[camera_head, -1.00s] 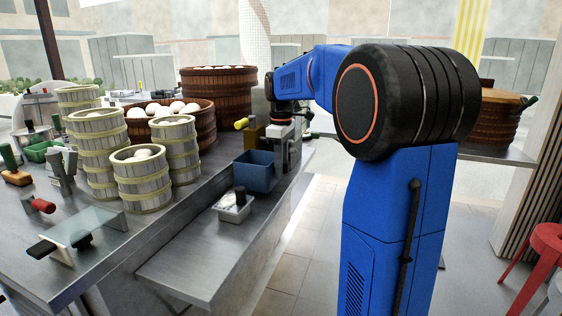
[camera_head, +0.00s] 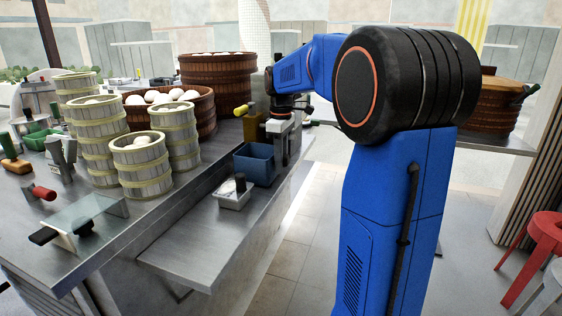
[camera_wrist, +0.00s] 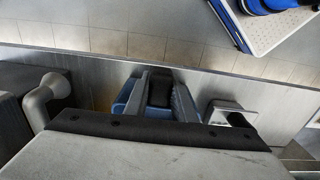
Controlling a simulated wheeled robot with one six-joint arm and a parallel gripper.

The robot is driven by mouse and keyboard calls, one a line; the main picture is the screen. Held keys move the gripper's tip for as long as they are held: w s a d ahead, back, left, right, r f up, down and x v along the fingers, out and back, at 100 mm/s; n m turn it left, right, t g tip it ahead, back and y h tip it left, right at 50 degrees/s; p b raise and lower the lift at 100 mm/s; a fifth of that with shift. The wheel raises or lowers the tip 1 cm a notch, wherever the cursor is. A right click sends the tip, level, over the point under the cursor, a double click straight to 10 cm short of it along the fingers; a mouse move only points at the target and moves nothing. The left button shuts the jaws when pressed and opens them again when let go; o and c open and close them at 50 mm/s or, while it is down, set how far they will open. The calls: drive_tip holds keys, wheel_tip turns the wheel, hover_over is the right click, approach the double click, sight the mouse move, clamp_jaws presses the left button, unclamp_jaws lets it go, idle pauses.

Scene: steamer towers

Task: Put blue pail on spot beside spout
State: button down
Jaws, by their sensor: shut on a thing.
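The blue pail (camera_head: 254,163) is upright at the narrow lower shelf (camera_head: 185,250), just behind a small white tray. I cannot tell whether its base touches the shelf. My gripper (camera_wrist: 160,93) is shut on the blue pail, whose blue sides show on both sides of the fingers in the wrist view (camera_wrist: 125,95). In the head view my wrist is at the pail's right. A grey rounded pipe-like part (camera_wrist: 48,92) is left of the pail in the wrist view; I cannot tell if it is the spout.
The white tray (camera_head: 233,194) with a dark-handled item stands close in front of the pail. Steamer towers (camera_head: 141,168) and a wide bun basket (camera_head: 170,108) stand on the counter to the left. A yellow-knobbed brown block (camera_head: 251,122) is behind the pail. The shelf's front part is bare.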

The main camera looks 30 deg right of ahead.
drive_tip(key=shift+f, duration=0.35)
drive_tip(key=c, duration=1.4)
unclamp_jaws()
wheel_tip(320, 180, up, 17)
drive_tip(key=shift+r, duration=0.15)
